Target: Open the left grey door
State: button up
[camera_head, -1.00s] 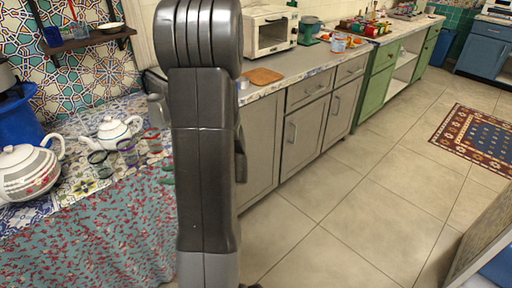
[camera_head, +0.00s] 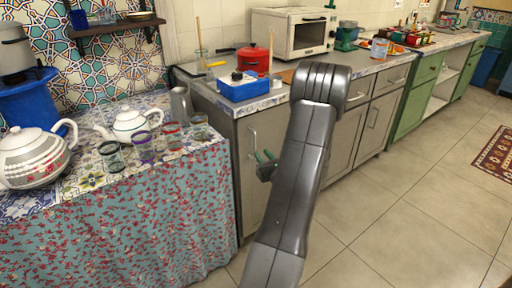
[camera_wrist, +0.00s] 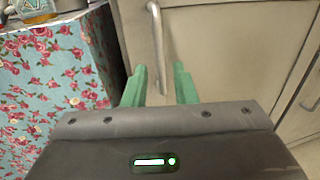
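The left grey door (camera_head: 247,196) is the leftmost grey cabinet front, beside the cloth-covered table. It looks closed, and my arm hides its right part. Its vertical metal handle (camera_head: 252,148) is near its upper left. In the wrist view the handle (camera_wrist: 158,40) stands ahead of my gripper, and the grey door (camera_wrist: 205,45) fills the upper middle. My gripper (camera_head: 264,157) has green fingers and is in front of the door, close to the handle. In the wrist view my gripper (camera_wrist: 160,82) is open, fingers apart, with nothing between them. The handle is beyond the fingertips.
A table with a flowered cloth (camera_head: 130,225) stands left of the door, bearing teapots (camera_head: 130,122) and glasses. The counter above holds a blue box (camera_head: 245,88), a red pot (camera_head: 253,60) and a white oven (camera_head: 292,34). Floor (camera_head: 400,215) to the right is clear.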

aim_at(255, 146)
jog(key=x, duration=0.7)
jog(key=shift+w+a, duration=0.15)
jog(key=shift+w, duration=0.05)
grip_shut()
